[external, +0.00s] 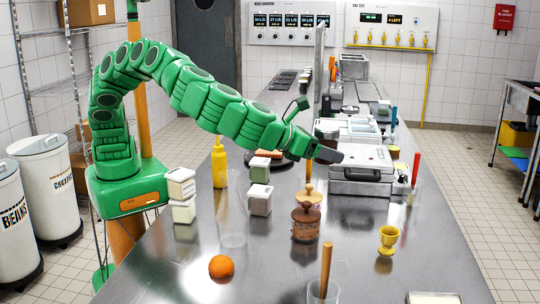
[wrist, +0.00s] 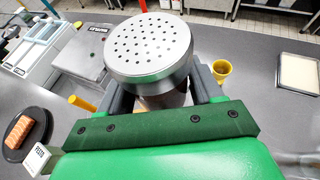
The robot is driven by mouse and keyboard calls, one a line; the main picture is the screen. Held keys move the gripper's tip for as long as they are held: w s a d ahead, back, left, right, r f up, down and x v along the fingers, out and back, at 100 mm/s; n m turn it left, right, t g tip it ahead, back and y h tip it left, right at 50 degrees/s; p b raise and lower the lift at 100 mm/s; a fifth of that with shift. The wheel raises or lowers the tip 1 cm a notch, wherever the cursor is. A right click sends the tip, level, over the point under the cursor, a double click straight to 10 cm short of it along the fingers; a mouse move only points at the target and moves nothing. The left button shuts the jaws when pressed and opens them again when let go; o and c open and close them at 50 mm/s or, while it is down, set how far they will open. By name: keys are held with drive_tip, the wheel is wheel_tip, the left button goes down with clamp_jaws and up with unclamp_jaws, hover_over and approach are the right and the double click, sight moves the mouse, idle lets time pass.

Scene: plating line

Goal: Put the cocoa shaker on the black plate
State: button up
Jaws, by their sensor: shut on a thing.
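The cocoa shaker (wrist: 150,48) has a round metal lid with many small holes. It stands between my gripper's fingers (wrist: 162,98) in the wrist view, lid towards the camera, and its lower body is mostly hidden. My gripper (external: 328,146) is shut on it above the counter, near the grey press, in the external view. The black plate (wrist: 40,121) carries a salmon-coloured piece and lies at the left of the wrist view, apart from the shaker. In the external view the plate (external: 282,160) is partly hidden behind my arm.
The grey press (external: 360,172) stands right of my gripper. An orange (external: 221,267) and yellow egg cup (external: 389,239) are nearer the front.

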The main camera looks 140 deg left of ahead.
drive_tip(key=s+a+f+n+g, duration=0.1)
drive_tip(key=s+a+n+g, duration=0.3)
drive_tip(key=s, duration=0.9)
drive_tip(key=s+a+f+n+g, duration=0.25)
drive_tip(key=s+a, duration=0.45)
drive_tip(key=s, duration=0.7)
drive_tip(key=s+d+n+g+h, duration=0.1)
drive_tip(key=s+d+n+g, duration=0.15)
drive_tip(key=s, duration=1.15)
drive_tip(key=s+d+n+g+h, duration=0.1)
drive_tip(key=s+d+n+g, duration=0.15)
drive_tip(key=s, duration=1.15)
hover_over(269, 151)
drive_tip(key=shift+m+g, duration=0.25)
drive_tip(key=shift+m, duration=0.1)
drive_tip(key=shift+s+a+f, duration=0.1)
drive_tip(key=shift+f, duration=2.3)
drive_tip(key=shift+s+a+f, duration=0.1)
drive_tip(key=shift+f, duration=3.7)
drive_tip(key=shift+f, duration=0.1)
drive_tip(key=o, duration=1.2)
